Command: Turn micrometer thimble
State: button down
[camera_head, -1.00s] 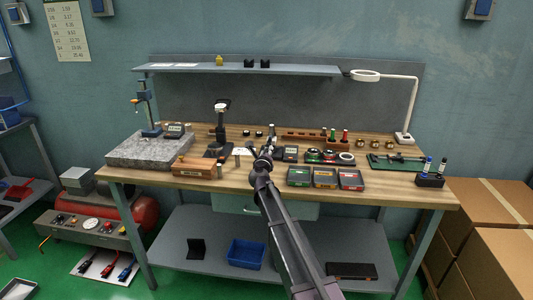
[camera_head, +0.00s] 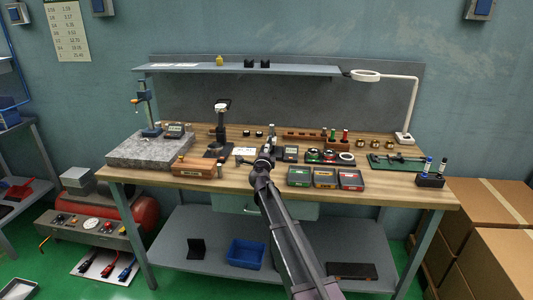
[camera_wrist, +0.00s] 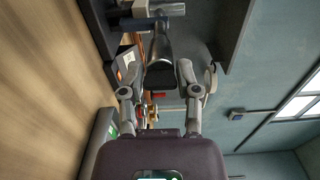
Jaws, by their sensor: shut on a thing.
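My gripper (camera_wrist: 158,72) reaches forward in the wrist view, with a jointed finger on each side. Its fingertips are shut on a dark, roughly cylindrical part, which I take to be the micrometer thimble (camera_wrist: 160,78). Past the thimble, grey cylindrical parts and a bluish bar lie near the top of the picture; I cannot tell clearly which belong to the micrometer. In the head view my gripper (camera_head: 264,155) is at the middle of the workbench (camera_head: 395,180), low over its top. My wrist and gripper hide most of the micrometer there, and scale marks are unreadable.
A wooden box (camera_head: 194,168) and granite plate (camera_head: 150,150) are to the left. A shelf (camera_head: 240,69) runs above the back.

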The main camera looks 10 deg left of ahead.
jog(key=shift+w+n, duration=0.1)
jog(key=shift+n, duration=0.5)
jog(key=shift+c, duration=1.6)
grip_release()
jog(key=shift+s, duration=0.2)
jog(key=s, duration=1.1)
jog(key=shift+s+a, duration=0.25)
jog(key=shift+s, duration=0.1)
